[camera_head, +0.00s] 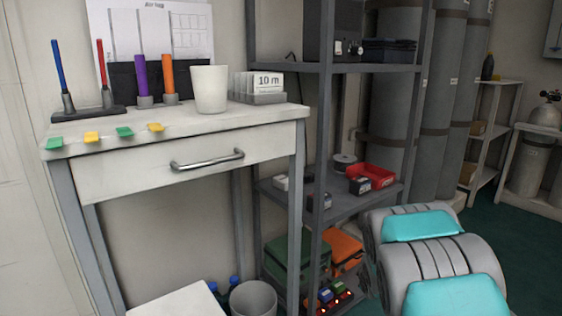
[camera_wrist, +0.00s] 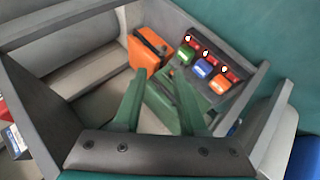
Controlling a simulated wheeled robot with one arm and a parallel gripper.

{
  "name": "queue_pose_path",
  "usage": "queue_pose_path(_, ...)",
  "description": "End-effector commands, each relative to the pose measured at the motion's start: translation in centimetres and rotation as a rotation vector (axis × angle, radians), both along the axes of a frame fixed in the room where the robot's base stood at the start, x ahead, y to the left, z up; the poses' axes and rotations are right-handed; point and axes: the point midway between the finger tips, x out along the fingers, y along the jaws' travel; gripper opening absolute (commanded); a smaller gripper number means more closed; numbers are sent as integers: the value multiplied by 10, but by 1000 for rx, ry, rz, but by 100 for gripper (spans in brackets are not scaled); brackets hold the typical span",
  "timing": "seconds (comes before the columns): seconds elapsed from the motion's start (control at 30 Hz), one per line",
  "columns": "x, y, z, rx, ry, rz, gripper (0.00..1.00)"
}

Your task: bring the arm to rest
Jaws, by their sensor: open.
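My gripper (camera_wrist: 157,88) shows in the wrist view with its two dark green fingers apart and nothing held between them. A dark green case lies beyond the fingers, partly covered by them, and I cannot tell whether they touch it. In the head view my grey and turquoise arm links stand at the lower right, in front of the shelf rack (camera_head: 345,203). My gripper itself cannot be made out in the head view.
An orange case (camera_wrist: 149,50) and a panel with green, blue and orange blocks (camera_wrist: 203,68) lie close beyond my fingers. Grey rack posts flank the view. A white desk (camera_head: 130,178) with pens, a cup (camera_head: 210,89) and cards stands left. Green floor (camera_head: 530,245) is open at right.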

Motion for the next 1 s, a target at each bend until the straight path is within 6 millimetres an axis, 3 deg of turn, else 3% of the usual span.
queue_pose_path(0.07, -24, 1, 16, 46, 48, -69, 41)
queue_pose_path(0.37, -140, 18, 54, 235, 268, -348, 41)
queue_pose_path(0.8, -347, 75, 96, 445, 613, -717, 41)
queue_pose_path(1.0, -418, 94, 106, 475, 734, -822, 41)
